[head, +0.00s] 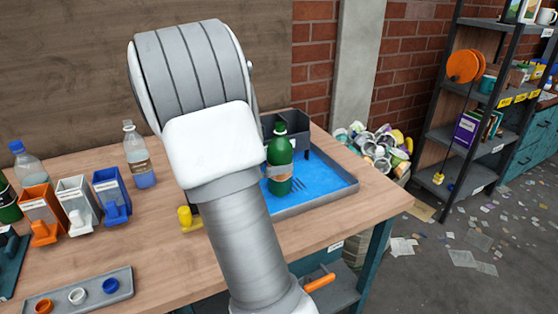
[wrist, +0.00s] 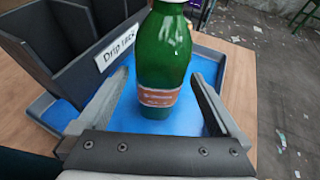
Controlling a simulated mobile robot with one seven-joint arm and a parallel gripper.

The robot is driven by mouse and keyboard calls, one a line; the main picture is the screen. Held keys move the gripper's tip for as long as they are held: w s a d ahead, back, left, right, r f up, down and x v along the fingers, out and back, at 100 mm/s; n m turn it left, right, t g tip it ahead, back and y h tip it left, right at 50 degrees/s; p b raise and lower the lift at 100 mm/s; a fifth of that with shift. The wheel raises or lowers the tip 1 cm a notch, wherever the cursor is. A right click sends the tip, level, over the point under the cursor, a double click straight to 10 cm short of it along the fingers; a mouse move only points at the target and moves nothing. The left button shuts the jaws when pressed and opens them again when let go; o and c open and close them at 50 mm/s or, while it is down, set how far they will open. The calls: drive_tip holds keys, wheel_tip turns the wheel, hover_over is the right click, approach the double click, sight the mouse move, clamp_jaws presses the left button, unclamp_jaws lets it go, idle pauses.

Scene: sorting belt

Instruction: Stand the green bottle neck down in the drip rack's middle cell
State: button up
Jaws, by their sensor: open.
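The green bottle (head: 280,165) stands upright, neck up, on a blue mat in a grey tray at the right of the bench. It also shows in the wrist view (wrist: 165,60), with an orange-red label low on its side. My gripper (wrist: 160,82) is open, its fingers on either side of the bottle with visible gaps. In the head view my arm hides the gripper. The dark grey drip rack (wrist: 75,62), with a "Drip rack" label, stands just left of the bottle in the wrist view. Its cells are only partly in view; in the head view it stands behind the bottle (head: 294,127).
The grey tray rim (head: 330,200) surrounds the blue mat (head: 320,172). A clear bottle (head: 138,160) and orange, white and blue bins (head: 75,195) stand left of my arm. A yellow piece (head: 186,216) lies near the arm. The bench's front right is bare.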

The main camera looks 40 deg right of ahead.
drive_tip(key=w+a+r+n+t+y, duration=0.2)
drive_tip(key=w+a+r+n+t, duration=0.3)
drive_tip(key=a, duration=0.3)
drive_tip(key=w+a+r+n+t+y, duration=0.2)
drive_tip(key=a+r+n+t, duration=0.1)
drive_tip(key=a+r+n, duration=0.3)
drive_tip(key=s+a+r+n+t+y, duration=0.15)
drive_tip(key=a+n+y, duration=0.25)
drive_tip(key=a+n, duration=0.4)
drive_tip(key=a+r+n+t+y, duration=0.2)
drive_tip(key=a+n+y, duration=0.3)
drive_tip(key=n, duration=0.4)
drive_tip(key=s+a+f+n+g+y, duration=0.1)
drive_tip(key=s+a+n+g+y, duration=0.2)
drive_tip(key=s+a+n, duration=0.95)
drive_tip(key=s+d+f+n+g+h, duration=0.1)
drive_tip(key=s+d+f+n+g, duration=0.1)
drive_tip(key=s+n, duration=0.3)
drive_tip(key=s+d+f+n+g+h, duration=0.1)
drive_tip(key=s+d+f+n+g, duration=0.1)
drive_tip(key=s+d+n, duration=0.2)
drive_tip(key=s+n, duration=0.2)
drive_tip(key=n, duration=0.1)
drive_tip(key=shift+s+d+p, duration=0.2)
drive_tip(key=shift+d+p, duration=0.1)
drive_tip(key=shift+p, duration=0.1)
drive_tip(key=shift+n, duration=0.25)
